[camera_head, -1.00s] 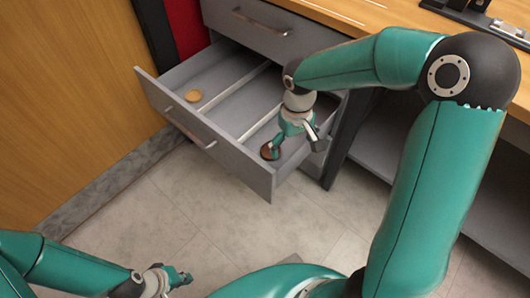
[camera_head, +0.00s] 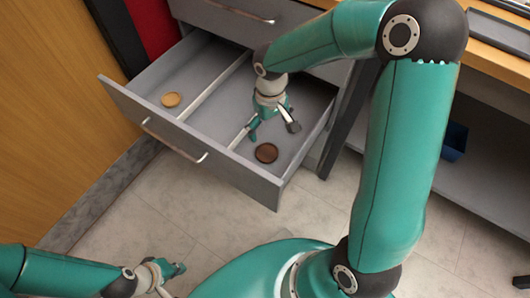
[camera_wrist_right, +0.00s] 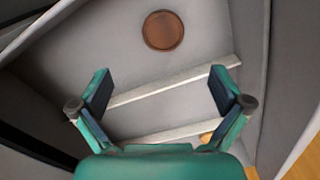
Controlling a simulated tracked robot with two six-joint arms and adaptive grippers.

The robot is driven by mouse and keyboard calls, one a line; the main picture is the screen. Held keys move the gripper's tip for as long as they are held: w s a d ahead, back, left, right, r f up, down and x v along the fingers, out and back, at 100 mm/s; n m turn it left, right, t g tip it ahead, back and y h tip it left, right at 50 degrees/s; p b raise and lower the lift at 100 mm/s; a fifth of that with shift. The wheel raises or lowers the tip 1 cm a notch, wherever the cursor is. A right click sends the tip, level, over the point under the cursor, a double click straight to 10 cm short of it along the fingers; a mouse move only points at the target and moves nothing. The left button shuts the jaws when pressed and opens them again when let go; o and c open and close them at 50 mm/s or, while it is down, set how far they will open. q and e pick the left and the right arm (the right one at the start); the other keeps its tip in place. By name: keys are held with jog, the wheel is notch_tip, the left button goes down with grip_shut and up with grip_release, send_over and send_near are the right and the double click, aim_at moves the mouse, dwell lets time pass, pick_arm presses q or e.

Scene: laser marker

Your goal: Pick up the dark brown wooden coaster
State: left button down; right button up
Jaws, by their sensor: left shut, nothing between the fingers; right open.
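The dark brown round coaster (camera_head: 266,153) lies flat on the drawer floor, in the right-hand compartment near the drawer front. It also shows whole at the top of the right wrist view (camera_wrist_right: 163,30). My right gripper (camera_head: 273,125) is in the drawer area, just behind the coaster and apart from it. Its fingers are spread with nothing between them, as the right wrist view shows (camera_wrist_right: 160,87). My left gripper (camera_head: 172,275) is shut and empty, low at the left, away from the drawer.
The open grey drawer (camera_head: 240,174) has pale dividers (camera_head: 214,84). A light wooden coaster (camera_head: 171,99) lies in its left compartment. Another drawer front is above at the back. A wooden panel stands at left, and a wooden desk is at right. A blue object (camera_head: 454,142) is on the lower shelf.

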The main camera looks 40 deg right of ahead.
jog(key=b, duration=0.2)
send_over(267, 152)
notch_tip(267, 152, down, 7)
jog(key=shift+d+r, duration=0.15)
jog(key=shift+f+b, duration=0.95)
jog(key=shift+f, duration=1.7)
jog(key=c, duration=1.1)
